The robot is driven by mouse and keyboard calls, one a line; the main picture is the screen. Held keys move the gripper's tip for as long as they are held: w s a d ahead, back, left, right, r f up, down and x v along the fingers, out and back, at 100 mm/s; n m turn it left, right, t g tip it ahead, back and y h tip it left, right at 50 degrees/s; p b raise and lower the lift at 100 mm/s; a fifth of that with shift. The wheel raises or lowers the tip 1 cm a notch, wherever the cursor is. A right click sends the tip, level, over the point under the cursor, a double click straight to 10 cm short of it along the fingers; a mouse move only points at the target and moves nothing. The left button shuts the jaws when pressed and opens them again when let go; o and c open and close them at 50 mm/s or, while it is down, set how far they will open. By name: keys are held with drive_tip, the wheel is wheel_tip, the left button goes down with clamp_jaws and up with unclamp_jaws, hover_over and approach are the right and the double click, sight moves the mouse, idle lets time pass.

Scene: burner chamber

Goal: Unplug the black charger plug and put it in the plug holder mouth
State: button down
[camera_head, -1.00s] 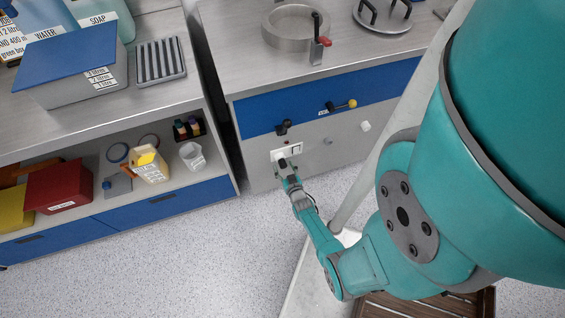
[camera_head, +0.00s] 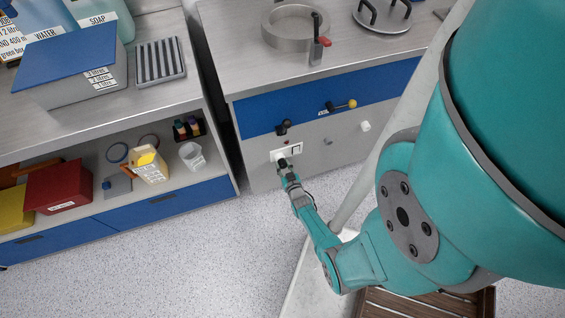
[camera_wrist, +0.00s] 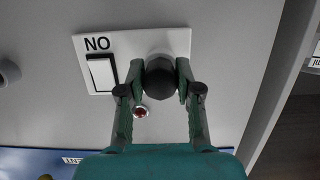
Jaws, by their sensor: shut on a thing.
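The black charger plug (camera_wrist: 160,80) is round and dark, in front of the white wall socket plate (camera_wrist: 130,45) marked "NO". My gripper (camera_wrist: 160,88) is shut on the plug, one finger on each side. In the head view the plug (camera_head: 282,162) shows as a small dark piece between my gripper (camera_head: 285,169) and the plate's lower edge. I cannot tell whether its pins are still in the socket. A black fixture (camera_head: 283,127) stands above the plate at the blue drawer's lower edge. I cannot tell whether it is the plug holder; no mouth is clear.
A switch (camera_wrist: 102,73) and a red light (camera_wrist: 140,111) are close to my fingers. A grey knob (camera_head: 327,141), a white knob (camera_head: 365,126) and a yellow-tipped handle (camera_head: 350,104) stick out of the cabinet front. The floor (camera_head: 190,260) is clear on the left.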

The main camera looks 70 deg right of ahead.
drive_tip(key=shift+s+a, duration=0.4)
drive_tip(key=shift+a, duration=0.1)
idle(0.3)
drive_tip(key=c, duration=1.6)
unclamp_jaws()
clamp_jaws()
drive_tip(key=s+a, duration=0.2)
drive_tip(key=a, duration=0.1)
drive_tip(key=shift+s, duration=0.3)
